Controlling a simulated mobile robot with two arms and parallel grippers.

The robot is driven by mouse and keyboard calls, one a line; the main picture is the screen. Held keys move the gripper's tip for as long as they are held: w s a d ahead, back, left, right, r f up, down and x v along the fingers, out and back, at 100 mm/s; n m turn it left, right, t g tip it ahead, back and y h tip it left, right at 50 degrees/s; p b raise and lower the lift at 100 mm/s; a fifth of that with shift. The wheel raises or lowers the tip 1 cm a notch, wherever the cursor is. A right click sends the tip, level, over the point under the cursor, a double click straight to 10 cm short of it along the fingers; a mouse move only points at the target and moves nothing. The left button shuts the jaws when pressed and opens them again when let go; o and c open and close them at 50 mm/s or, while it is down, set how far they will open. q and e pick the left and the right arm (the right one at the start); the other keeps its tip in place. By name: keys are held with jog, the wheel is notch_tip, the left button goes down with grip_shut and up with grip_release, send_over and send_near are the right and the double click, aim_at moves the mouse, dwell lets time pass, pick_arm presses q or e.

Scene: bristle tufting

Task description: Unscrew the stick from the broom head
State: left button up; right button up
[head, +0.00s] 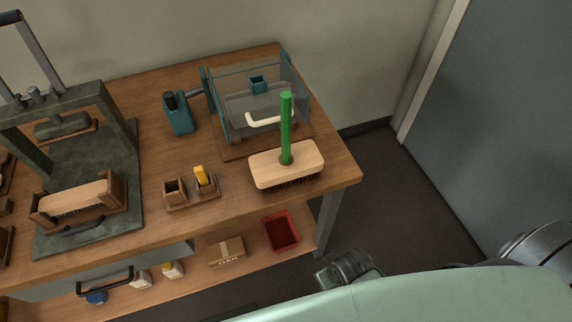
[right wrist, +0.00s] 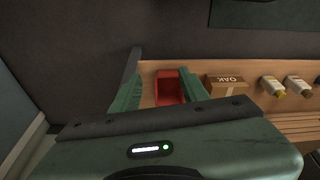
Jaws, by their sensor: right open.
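The broom head (head: 262,170) is a pale wooden block with dark bristles underneath, near the right end of the workbench. A green stick (head: 286,125) stands upright from its top. My right gripper (right wrist: 158,82) shows in the right wrist view with its two green fingers spread and nothing between them. In the head view, part of my right arm shows at the lower right, below and apart from the broom. The broom is not in the right wrist view. My left gripper is not in view.
Behind the broom stands a clear-walled guard box (head: 235,118). A small teal device (head: 178,113), a wooden holder with a yellow item (head: 201,176) and a dark press frame (head: 133,150) are to the left. A red bin (head: 267,221) and a carton (head: 227,251) sit on the lower shelf.

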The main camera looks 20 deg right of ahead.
jog(key=w+d+r+t+b, duration=0.1)
jog(key=w+d+r+t, duration=0.15)
jog(key=r, duration=1.25)
jog(key=n+t+y, duration=0.3)
jog(key=t+y, duration=0.4)
jog(key=t, duration=0.4)
send_near(289, 136)
jog(key=x, duration=0.4)
jog(key=shift+w+a, duration=0.2)
jog(key=shift+w, duration=0.5)
jog(key=p+x, duration=0.1)
jog(key=x, duration=0.3)
jog(key=shift+w+a+f, duration=0.15)
jog(key=shift+w, duration=0.15)
jog(key=shift+w+a+f+p, duration=0.1)
jog(key=shift+w+a+p, duration=0.15)
jog(key=shift+w, duration=0.2)
grip_shut()
